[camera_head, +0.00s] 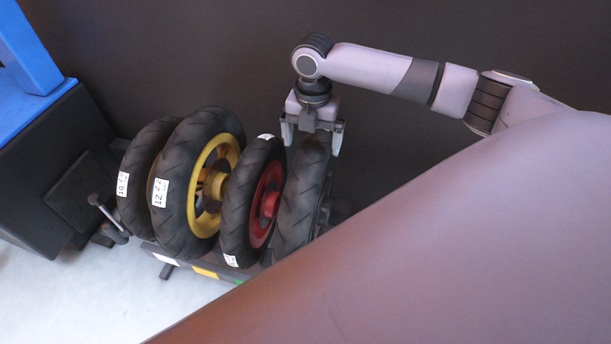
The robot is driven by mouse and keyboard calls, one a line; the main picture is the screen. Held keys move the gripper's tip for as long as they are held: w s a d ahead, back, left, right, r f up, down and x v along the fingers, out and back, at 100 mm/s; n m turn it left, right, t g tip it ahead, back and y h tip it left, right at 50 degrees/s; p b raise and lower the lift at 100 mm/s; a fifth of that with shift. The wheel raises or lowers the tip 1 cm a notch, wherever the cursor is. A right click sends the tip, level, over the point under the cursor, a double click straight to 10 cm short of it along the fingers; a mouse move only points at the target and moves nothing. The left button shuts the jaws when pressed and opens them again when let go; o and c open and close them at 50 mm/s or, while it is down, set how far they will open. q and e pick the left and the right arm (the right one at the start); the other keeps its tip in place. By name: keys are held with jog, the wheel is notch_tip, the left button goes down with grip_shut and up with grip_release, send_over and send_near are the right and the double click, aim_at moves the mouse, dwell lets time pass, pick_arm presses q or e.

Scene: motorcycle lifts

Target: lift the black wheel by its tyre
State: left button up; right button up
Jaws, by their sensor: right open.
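The black wheel (301,197) stands upright at the right end of a row of wheels. Its tyre faces me and its hub is mostly hidden. My right gripper (312,140) is over the top of this tyre and points down. Its fingers are open, one on each side of the tyre's upper part. I cannot tell whether they touch the rubber. My left gripper is not in view.
Left of the black wheel stand a red-rimmed wheel (263,204), a yellow-rimmed wheel (198,186) and another tyre (140,180), close together on a low rack (205,273). A black cabinet (45,170) with blue parts (33,50) is at the left. The dark wall is behind.

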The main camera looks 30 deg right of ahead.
aim_at(310, 150)
jog(key=f, duration=0.5)
jog(key=shift+s+a+f+b, duration=0.25)
jog(key=shift+a+f+b, duration=0.1)
jog(key=shift+f+b, duration=0.05)
grip_shut()
jog(key=shift+w+r, duration=0.25)
jog(key=shift+r, duration=0.15)
